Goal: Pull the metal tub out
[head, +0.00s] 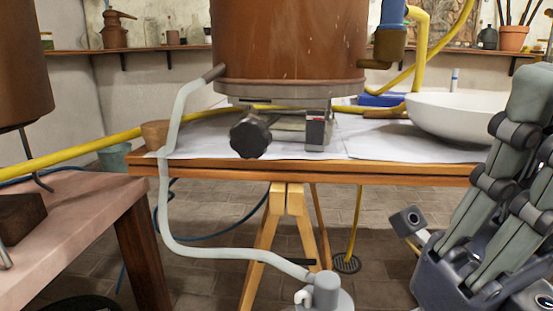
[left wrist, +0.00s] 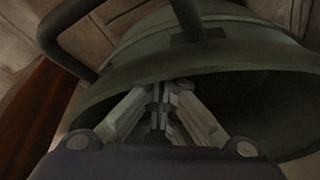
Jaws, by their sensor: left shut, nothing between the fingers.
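A dull green, round metal vessel, which looks like the metal tub (left wrist: 120,66), fills much of the left wrist view. A dark curved handle (left wrist: 62,22) rises from its upper left. My left gripper (left wrist: 160,92) is shut and empty, its fingertips in front of the tub's curved edge and the dark area below it. I cannot tell whether they touch the tub. The tub and left gripper do not show in the head view. My right gripper (head: 500,165) shows large and close at the right, partly cut off by the picture edge; its opening is unclear.
A wooden trestle table (head: 330,172) holds a copper vessel (head: 290,45) and a white bowl (head: 465,115). A pale hose (head: 170,200) hangs in front of it. A pinkish bench (head: 75,220) stands at left. A yellow hose (head: 75,152) crosses above the bench.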

